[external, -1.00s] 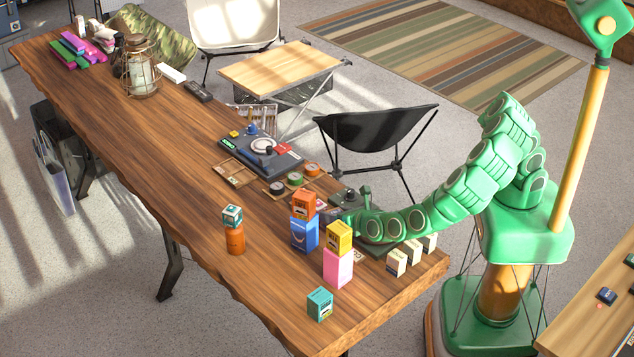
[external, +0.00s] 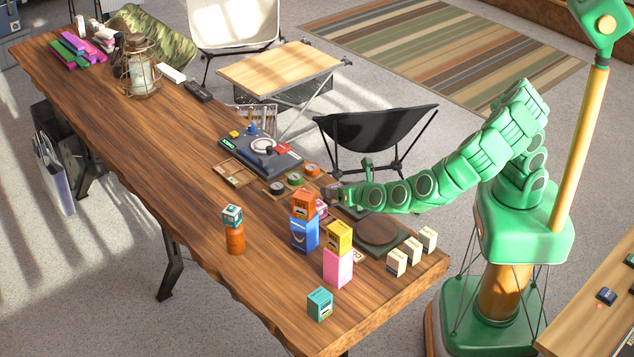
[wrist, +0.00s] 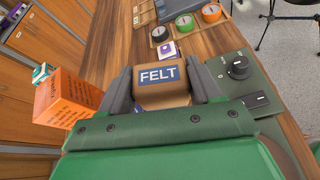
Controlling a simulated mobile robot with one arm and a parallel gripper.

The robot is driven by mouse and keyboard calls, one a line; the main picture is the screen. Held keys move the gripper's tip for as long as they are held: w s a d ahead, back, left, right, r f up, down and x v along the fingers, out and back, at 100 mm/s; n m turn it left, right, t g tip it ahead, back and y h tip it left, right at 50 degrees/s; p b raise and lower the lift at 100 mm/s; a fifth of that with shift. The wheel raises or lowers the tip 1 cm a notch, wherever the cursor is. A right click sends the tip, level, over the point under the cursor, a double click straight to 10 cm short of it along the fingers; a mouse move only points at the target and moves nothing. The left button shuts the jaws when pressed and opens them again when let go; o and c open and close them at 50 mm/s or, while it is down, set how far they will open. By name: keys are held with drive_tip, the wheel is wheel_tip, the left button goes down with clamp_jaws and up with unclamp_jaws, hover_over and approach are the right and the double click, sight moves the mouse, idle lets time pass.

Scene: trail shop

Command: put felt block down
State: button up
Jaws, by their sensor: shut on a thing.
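My gripper (wrist: 162,78) is shut on the felt block (wrist: 160,92), a tan block with a blue FELT label, held between the two grey fingers in the wrist view. In the external view my gripper (external: 332,192) is over the right side of the wooden table, just behind the orange block (external: 303,206) on the blue box (external: 304,234). The felt block cannot be made out there. Whether it touches anything below is hidden.
A dark green unit with knobs (wrist: 248,78) lies right of the felt block. A small white-and-purple block (wrist: 167,50) and several round tins (wrist: 185,25) lie beyond. A yellow block (external: 339,236) sits on a pink box (external: 338,268). The table's left middle (external: 150,135) is clear.

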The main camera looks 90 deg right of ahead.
drive_tip(key=shift+w+a+f+n, duration=0.15)
drive_tip(key=shift+f+n, duration=0.4)
drive_tip(key=shift+f, duration=1.7)
drive_tip(key=shift+a+f+n, duration=0.1)
drive_tip(key=shift+f+n, duration=0.45)
drive_tip(key=shift+f, duration=1.65)
drive_tip(key=o, duration=1.2)
drive_tip(key=shift+o, duration=0.2)
drive_tip(key=shift+a, duration=0.1)
drive_tip(key=shift+v, duration=3.8)
